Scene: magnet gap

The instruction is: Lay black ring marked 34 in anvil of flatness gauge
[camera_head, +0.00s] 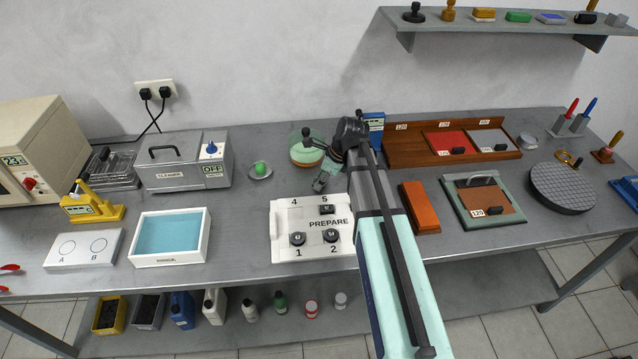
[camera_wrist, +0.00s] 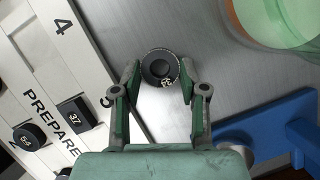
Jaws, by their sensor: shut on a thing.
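My gripper (camera_head: 321,183) is above the bench at the back right corner of the white PREPARE board (camera_head: 283,248). In the wrist view my gripper (camera_wrist: 160,80) is shut on a round black ring (camera_wrist: 158,66), with a finger on each side. The ring has a small white mark, tilted and too small to read surely.
The board holds two round black pieces (camera_head: 298,239) at 1 and 2 and a square piece marked 37 (camera_wrist: 74,113) at 5. A blue-filled white tray (camera_head: 170,238), a plate marked A and B (camera_head: 84,249) and a cleaner box (camera_head: 183,162) stand left.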

